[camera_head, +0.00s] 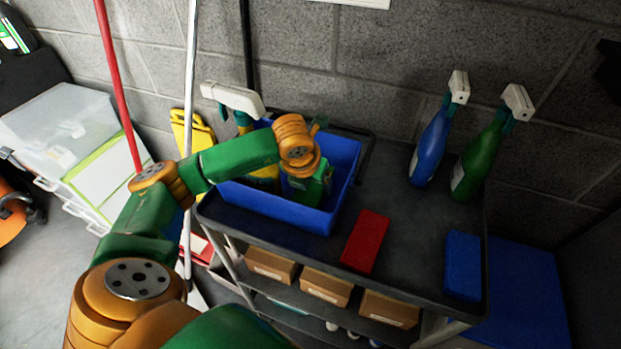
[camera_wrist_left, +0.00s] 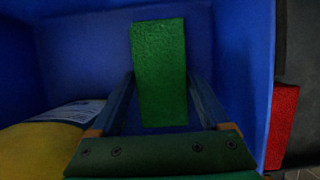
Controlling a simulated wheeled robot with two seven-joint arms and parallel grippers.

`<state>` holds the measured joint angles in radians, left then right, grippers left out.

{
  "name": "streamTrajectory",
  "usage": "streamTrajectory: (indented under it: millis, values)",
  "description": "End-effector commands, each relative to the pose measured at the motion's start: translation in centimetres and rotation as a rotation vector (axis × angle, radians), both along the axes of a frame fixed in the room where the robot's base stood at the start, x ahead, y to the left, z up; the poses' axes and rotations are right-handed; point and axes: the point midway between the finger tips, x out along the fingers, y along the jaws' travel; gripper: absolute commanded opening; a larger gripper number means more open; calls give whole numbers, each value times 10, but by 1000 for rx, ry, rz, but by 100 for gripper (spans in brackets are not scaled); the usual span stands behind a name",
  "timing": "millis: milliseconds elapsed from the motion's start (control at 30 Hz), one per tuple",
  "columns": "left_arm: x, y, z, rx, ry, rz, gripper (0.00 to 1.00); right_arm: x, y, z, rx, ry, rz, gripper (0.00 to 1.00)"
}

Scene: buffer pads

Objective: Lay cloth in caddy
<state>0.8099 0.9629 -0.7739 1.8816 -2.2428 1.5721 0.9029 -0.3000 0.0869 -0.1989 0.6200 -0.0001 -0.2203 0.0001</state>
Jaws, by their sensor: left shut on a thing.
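The blue caddy (camera_head: 288,216) stands on the left part of the dark cart top. Its blue walls (camera_wrist_left: 245,60) surround my gripper in the left wrist view. My left gripper (camera_wrist_left: 163,85) points down into the caddy and is shut on a green block-like cloth (camera_wrist_left: 160,60), which sits between its fingers. The cloth also shows in the head view (camera_head: 309,188), inside the caddy, partly hidden by my wrist. I cannot tell whether the cloth touches the caddy floor. My right gripper is not in view.
A yellow spray bottle (camera_wrist_left: 35,150) with a white trigger head (camera_head: 234,98) stands in the caddy's left side. A red block (camera_head: 365,241) lies close to the caddy; a blue block (camera_head: 462,265) lies farther right. Blue (camera_head: 431,145) and green (camera_head: 478,160) spray bottles stand at the back right.

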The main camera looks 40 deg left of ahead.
Motion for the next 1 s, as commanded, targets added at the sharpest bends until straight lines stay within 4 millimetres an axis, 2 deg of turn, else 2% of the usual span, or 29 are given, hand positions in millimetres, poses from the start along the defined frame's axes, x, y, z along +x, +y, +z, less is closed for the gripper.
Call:
streamTrajectory:
  millis: [233, 267, 300, 333, 533, 667, 767, 1000]
  values:
    - [0, 0, -4, 0, -1, 1, 26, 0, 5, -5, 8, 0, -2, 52]
    - [0, 0, -4, 0, -1, 1, 83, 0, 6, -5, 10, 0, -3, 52]
    - [0, 0, -2, 0, 0, 1, 94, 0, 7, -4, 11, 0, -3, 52]
    - [0, 0, -2, 0, 0, 1, 100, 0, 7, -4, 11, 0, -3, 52]
    - [0, 0, -2, 0, 0, 1, 100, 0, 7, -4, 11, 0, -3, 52]
    - [-1, 0, 6, 0, -2, 1, 100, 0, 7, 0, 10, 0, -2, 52]
    - [-7, -2, 22, 0, -6, 1, 100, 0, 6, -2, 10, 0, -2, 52]
    - [-28, -7, 73, -1, -5, 0, 100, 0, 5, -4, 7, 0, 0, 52]
